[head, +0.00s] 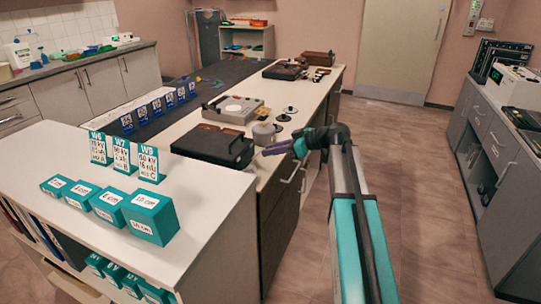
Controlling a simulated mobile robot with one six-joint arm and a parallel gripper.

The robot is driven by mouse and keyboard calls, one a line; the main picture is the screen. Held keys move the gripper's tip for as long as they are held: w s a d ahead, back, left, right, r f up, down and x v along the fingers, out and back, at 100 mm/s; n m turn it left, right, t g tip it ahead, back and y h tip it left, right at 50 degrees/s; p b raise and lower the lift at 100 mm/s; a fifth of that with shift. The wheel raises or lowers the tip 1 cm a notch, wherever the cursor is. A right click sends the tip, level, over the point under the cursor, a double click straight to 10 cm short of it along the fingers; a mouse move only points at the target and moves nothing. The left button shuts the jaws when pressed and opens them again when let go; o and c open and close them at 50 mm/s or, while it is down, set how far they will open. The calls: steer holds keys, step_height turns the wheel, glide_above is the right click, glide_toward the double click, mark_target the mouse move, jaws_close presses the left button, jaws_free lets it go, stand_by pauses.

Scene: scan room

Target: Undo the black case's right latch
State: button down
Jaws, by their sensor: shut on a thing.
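The black case (212,146) lies closed on the white bench, with brown panels on its lid and its front side turned to the right. My gripper (264,152) points left, its purple fingers shut at the case's right-hand edge. It appears shut on the right latch, but the latch is too small and too covered by the fingers to make out. I cannot tell whether the latch is up or down.
A grey round pot (264,135) stands just behind my gripper. A light grey device (232,109) sits behind the case. Teal cards (122,152) and teal blocks (150,217) stand on the white cabinet at the left front. The floor (420,190) to the right is clear.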

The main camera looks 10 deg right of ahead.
steer(key=shift+s+d+f+t+y+b, duration=0.15)
steer(key=shift+f+t+y+b, duration=0.2)
steer(key=shift+b, duration=0.75)
steer(key=shift+s+d+f+t+y+b, duration=0.15)
steer(key=shift+f+y+b, duration=0.3)
steer(key=shift+b, duration=0.6)
steer(key=shift+d+f+b, duration=0.1)
steer(key=shift+f+b, duration=0.1)
steer(key=shift+b, duration=0.6)
steer(key=shift+t+y+b, duration=0.3)
steer(key=shift+y, duration=0.1)
steer(key=c, duration=1.6)
jaws_free()
steer(key=shift+s+d, duration=0.1)
steer(key=v, duration=1.3)
steer(key=shift+s+d+r, duration=0.15)
steer(key=shift+s+d, duration=0.05)
